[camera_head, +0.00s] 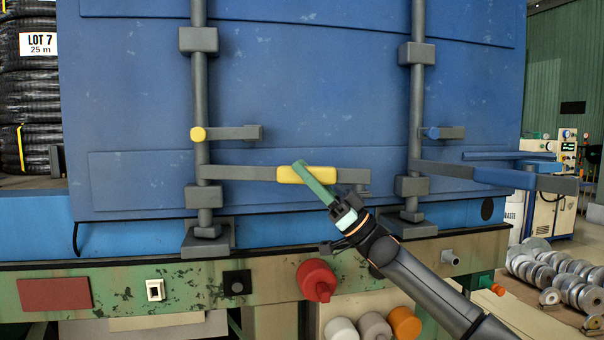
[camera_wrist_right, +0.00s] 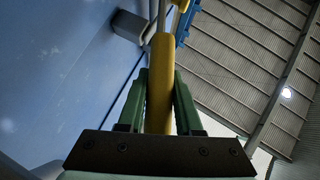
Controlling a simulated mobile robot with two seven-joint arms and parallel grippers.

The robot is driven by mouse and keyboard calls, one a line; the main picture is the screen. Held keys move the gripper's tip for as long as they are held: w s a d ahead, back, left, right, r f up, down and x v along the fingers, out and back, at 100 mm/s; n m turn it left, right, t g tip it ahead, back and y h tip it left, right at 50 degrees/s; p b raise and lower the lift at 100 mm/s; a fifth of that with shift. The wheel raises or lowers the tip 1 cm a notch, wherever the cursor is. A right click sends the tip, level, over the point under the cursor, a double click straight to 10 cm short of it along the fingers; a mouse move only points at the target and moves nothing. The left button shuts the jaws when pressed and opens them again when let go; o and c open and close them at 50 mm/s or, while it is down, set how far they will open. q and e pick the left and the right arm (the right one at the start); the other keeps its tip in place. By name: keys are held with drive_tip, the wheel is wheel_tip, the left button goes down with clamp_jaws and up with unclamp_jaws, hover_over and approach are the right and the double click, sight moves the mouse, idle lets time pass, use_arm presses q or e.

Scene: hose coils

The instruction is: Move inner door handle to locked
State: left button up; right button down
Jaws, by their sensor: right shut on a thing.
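A grey handle with a yellow grip (camera_head: 286,174) reaches right from the left vertical lock bar (camera_head: 201,100) on the blue door. It lies roughly level, low on the door. My right gripper (camera_head: 304,169) comes from the lower right, its green fingers closed around the yellow grip. In the right wrist view the yellow grip (camera_wrist_right: 161,72) runs between both fingers. The fingers hide part of the grip in the head view. A second handle with a blue grip (camera_head: 505,178) extends right from the right lock bar (camera_head: 416,100), past the door's edge. My left gripper is out of view.
A grey bracket with a yellow round end (camera_head: 198,134) sits above the yellow-gripped handle. A similar bracket with a blue end (camera_head: 432,133) is by the right bar. Below are a worn green beam (camera_head: 120,288) and a red round fitting (camera_head: 316,281). Black hose coils (camera_head: 38,100) stand left.

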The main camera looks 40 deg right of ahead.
idle(0.4)
drive_tip(key=c, duration=0.6)
unclamp_jaws()
drive_tip(key=shift+f, duration=0.1)
use_arm(q)
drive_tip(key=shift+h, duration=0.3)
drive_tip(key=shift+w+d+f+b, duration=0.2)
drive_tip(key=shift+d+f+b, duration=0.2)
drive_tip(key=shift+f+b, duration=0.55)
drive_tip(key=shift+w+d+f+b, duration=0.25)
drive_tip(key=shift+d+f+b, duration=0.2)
drive_tip(key=shift+b, duration=0.8)
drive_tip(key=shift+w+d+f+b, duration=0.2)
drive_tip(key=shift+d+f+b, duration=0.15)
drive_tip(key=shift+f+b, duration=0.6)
use_arm(e)
drive_tip(key=shift+v, duration=6.2)
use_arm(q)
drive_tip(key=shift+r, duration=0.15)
